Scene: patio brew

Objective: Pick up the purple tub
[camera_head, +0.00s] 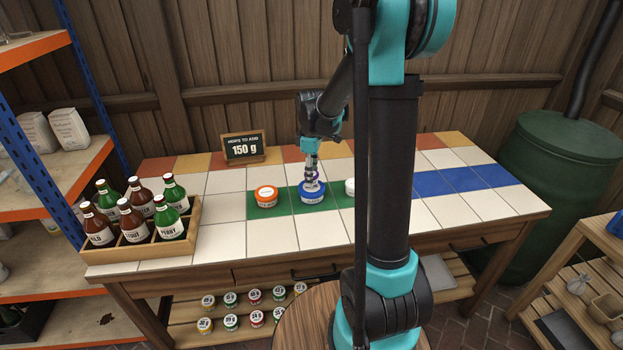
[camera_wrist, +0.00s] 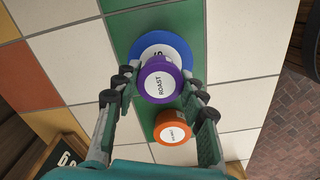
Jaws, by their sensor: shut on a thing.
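The purple tub (camera_wrist: 159,80) has a white lid label reading "ROAST" and sits between my gripper's fingers in the wrist view. My gripper (camera_wrist: 157,92) is shut on it. In the head view my gripper (camera_head: 311,180) points down above the blue tub (camera_head: 312,196), and only a sliver of purple shows by the fingers. In the wrist view the purple tub overlaps the blue tub (camera_wrist: 180,47), hiding part of its lid. I cannot tell whether the two touch.
A crate of bottles (camera_head: 190,240) is at the table's left. The table's right side is clear.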

